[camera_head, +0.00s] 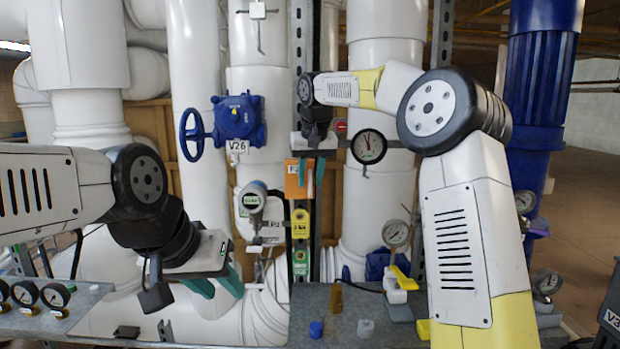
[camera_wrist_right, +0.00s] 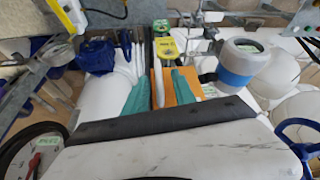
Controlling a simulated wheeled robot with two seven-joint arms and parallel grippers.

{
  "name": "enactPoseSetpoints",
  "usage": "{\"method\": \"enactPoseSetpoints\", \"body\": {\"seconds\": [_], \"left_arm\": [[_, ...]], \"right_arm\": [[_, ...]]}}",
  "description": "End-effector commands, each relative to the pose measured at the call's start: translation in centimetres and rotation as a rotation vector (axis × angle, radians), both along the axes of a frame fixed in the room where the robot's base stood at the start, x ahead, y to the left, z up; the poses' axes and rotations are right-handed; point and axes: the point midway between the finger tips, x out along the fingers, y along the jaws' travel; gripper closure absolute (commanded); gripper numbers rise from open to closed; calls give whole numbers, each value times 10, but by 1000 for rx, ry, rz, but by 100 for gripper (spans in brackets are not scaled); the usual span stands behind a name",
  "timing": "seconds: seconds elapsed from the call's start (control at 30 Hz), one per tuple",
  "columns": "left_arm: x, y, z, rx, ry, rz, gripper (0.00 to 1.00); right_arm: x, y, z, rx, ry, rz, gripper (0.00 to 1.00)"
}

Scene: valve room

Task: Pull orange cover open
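The orange cover (camera_head: 292,180) is a small upright box on the metal post in the middle of the head view, above a yellow device. In the right wrist view the orange cover (camera_wrist_right: 182,90) shows behind and between the fingers. My right gripper (camera_head: 311,170) points down at the cover's right side, its teal fingers apart. In the wrist view this gripper (camera_wrist_right: 160,92) has one finger in front of the cover and one left of it; contact cannot be told. My left gripper (camera_head: 217,284) is open and empty at lower left, above the bench.
A yellow device (camera_head: 300,223) and a green one hang below the cover. A round gauge (camera_head: 368,146) is to the right, and a blue valve (camera_head: 238,117) to the left. The grey bench (camera_head: 345,335) holds a blue cap (camera_head: 316,329) and small parts. White pipes stand behind.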

Motion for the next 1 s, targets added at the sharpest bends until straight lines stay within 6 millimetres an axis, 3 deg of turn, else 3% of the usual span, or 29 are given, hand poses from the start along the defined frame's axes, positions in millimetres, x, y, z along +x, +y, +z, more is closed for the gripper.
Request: {"method": "enactPoseSetpoints", "body": {"seconds": [0.2, 0.37, 1.0], "left_arm": [[0, 0, 0, 0, 0, 0, 64], [0, 0, 0, 0, 0, 0, 64], [0, 0, 0, 0, 0, 0, 64]], "right_arm": [[0, 0, 0, 0, 0, 0, 70], [0, 0, 0, 0, 0, 0, 100], [0, 1, 1, 1, -1, 1, 100]]}}
